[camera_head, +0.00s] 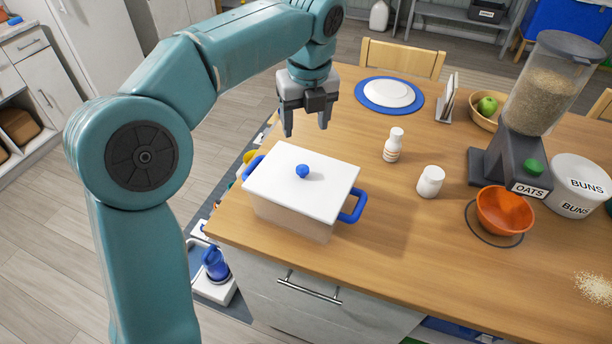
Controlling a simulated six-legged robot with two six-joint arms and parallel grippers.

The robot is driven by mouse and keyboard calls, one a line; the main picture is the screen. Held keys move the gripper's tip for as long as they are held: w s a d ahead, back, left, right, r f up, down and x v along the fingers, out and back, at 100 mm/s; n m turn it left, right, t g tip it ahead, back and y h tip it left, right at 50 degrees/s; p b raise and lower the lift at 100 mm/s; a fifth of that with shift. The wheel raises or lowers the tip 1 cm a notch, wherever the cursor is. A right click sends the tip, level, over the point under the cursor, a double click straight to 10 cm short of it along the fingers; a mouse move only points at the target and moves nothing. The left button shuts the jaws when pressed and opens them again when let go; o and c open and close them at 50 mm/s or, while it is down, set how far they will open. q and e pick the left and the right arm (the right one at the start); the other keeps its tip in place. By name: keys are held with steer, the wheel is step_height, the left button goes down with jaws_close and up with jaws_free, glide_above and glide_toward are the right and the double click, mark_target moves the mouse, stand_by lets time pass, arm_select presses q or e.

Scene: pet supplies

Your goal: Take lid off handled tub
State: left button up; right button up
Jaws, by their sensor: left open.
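A handled tub (290,217) with blue side handles stands on the wooden counter, near its left front corner. Its flat white lid (272,182) lies on top and covers it, with a blue knob (302,171) in the middle. My left gripper (306,130) points down above the far edge of the lid, apart from the knob. It is open with nothing between its fingers. My right gripper is not in view.
Further right are an oats dispenser (537,110), an orange bowl (504,211) and a buns tub (578,186). A blue-rimmed plate (389,94) lies behind. The counter's front middle is clear.

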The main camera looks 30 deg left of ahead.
arm_select(q)
glide_above(302, 168)
steer(key=f, duration=0.7)
steer(key=shift+d+f, duration=0.2)
steer(key=shift+d, duration=0.1)
steer(key=shift+s+a+f, duration=0.1)
steer(key=shift+s+f, duration=0.2)
steer(key=shift+f, duration=0.2)
steer(key=f, duration=0.4)
steer(key=shift+w+f, duration=0.25)
steer(key=shift+f, duration=0.1)
steer(key=shift+s+a+f, duration=0.1)
jaws_close()
